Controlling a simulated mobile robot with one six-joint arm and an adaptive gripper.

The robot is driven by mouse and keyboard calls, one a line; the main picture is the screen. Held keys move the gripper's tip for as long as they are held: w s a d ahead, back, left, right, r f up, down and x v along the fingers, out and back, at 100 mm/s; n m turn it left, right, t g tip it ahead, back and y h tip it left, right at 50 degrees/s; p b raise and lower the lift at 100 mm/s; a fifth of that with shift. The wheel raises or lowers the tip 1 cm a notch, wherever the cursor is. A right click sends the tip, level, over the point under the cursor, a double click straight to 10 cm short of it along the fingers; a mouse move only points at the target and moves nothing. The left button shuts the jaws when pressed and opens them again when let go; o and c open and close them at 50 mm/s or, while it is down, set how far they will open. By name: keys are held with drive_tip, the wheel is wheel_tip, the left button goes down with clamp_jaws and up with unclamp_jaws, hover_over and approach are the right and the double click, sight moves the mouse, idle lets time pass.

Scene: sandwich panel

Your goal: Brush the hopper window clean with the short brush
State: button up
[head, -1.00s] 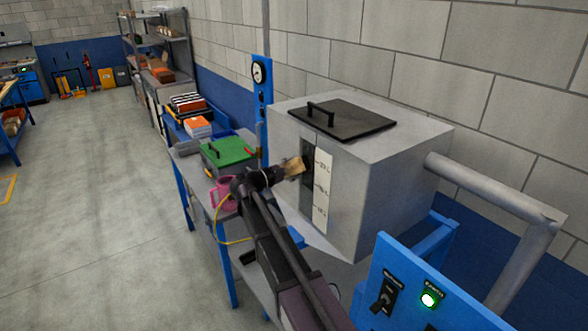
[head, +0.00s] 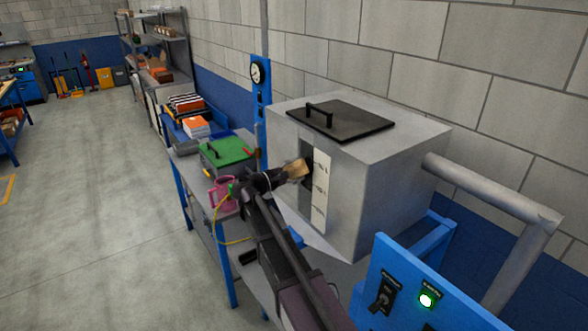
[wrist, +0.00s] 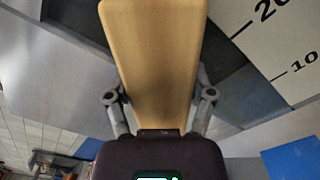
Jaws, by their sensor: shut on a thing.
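The hopper is a grey metal box (head: 390,170) with a dark lid (head: 340,119) on top. Its window (head: 306,200) is a tall strip on the front face, beside a white scale strip (head: 320,186) with level marks. My gripper (head: 280,175) is in front of the window, shut on the short brush (head: 297,170), which has a tan wooden body. In the wrist view the brush's tan wood (wrist: 152,55) fills the middle between my fingers, and the scale (wrist: 285,35) shows at upper right. The bristle end is at the window; whether it touches is unclear.
A blue control panel (head: 410,290) with a lit green button stands at the lower right. A grey pipe (head: 490,190) leaves the hopper's right side. A green box (head: 225,152) and a pink mug (head: 224,195) sit on the bench at left. The floor at left is clear.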

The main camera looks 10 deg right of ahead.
sight(301, 174)
drive_tip(key=shift+s+d, duration=0.35)
drive_tip(key=shift+s, duration=0.35)
drive_tip(key=shift+s+d, duration=0.1)
drive_tip(key=shift+s, duration=0.05)
drive_tip(key=shift+s+d, duration=0.35)
drive_tip(key=shift+s, duration=0.5)
drive_tip(key=shift+s+d, duration=0.3)
drive_tip(key=shift+s, duration=0.55)
drive_tip(key=shift+r, duration=0.1)
drive_tip(key=shift+r+p, duration=0.9)
drive_tip(key=shift+p, duration=0.1)
drive_tip(key=shift+w+a, duration=0.1)
drive_tip(key=shift+w+a, duration=0.35)
drive_tip(key=shift+w, duration=0.55)
drive_tip(key=shift+w+a, duration=0.3)
drive_tip(key=shift+w, duration=0.6)
